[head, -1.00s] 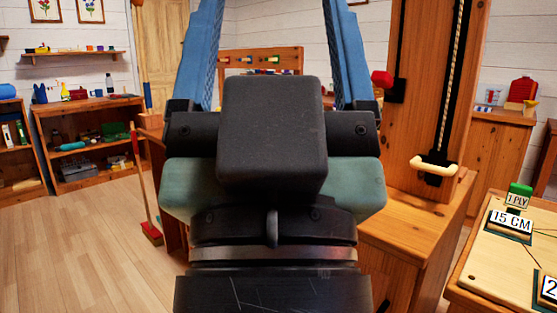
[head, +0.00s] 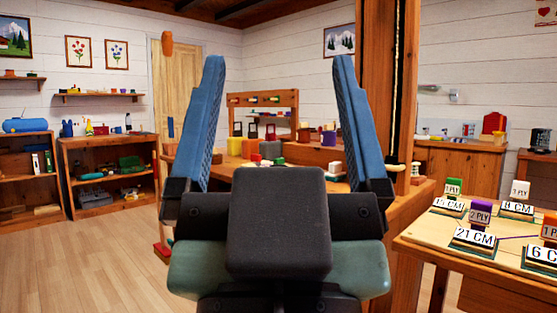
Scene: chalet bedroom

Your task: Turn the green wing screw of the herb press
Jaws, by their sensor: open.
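My gripper (head: 278,64) stands upright in the middle of the head view, its two blue fingers wide apart with nothing between them. I cannot make out the herb press or its green wing screw for certain. Beyond the fingers, a wooden workbench (head: 222,166) carries several small coloured items, some too small to identify. A wooden rack frame (head: 263,98) stands at its back. My gripper hides part of the bench.
A tall wooden post (head: 388,75) with a cord stands just right of my gripper. A table (head: 425,232) with labelled blocks is at the right. Shelves (head: 108,143) line the left wall. The floor (head: 95,265) at left is clear.

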